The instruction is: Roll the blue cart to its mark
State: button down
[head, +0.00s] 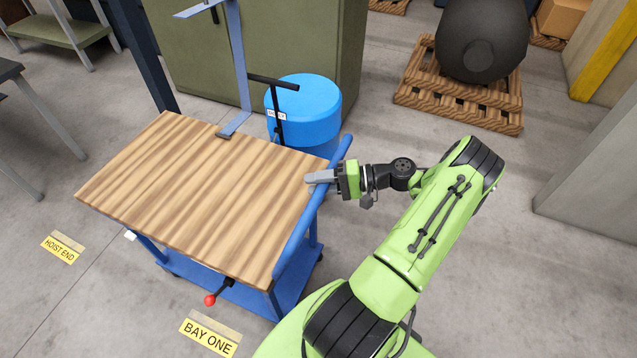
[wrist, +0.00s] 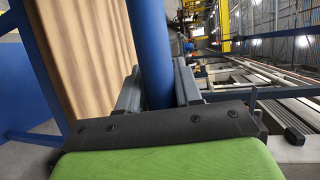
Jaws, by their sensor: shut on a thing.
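The blue cart (head: 285,297) has a wooden top (head: 200,190) and a blue push bar (head: 301,238) along its right side. My gripper (head: 322,178) is at that bar, near its far end. In the wrist view, the fingers of my gripper (wrist: 157,88) lie on both sides of the blue bar (wrist: 150,45) and are shut on it. A lever with a red knob (head: 209,300) sticks out low at the cart's near side. Two yellow floor labels show: "BAY ONE" (head: 207,338) close in front of the cart and "HOIST END" (head: 63,248) to its left.
A blue drum (head: 303,105) stands just behind the cart, before a green cabinet (head: 270,40). A pallet (head: 460,98) carries a dark rounded tank (head: 481,35) at back right. A grey table (head: 20,85) stands at left. Floor left of the cart is open.

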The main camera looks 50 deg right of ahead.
jog(key=c, duration=0.8)
grip_release()
jog(key=shift+c, duration=0.2)
jog(key=v, duration=1.5)
jog(key=shift+s+d, duration=0.2)
jog(key=shift+s, duration=0.1)
jog(key=shift+r, duration=0.2)
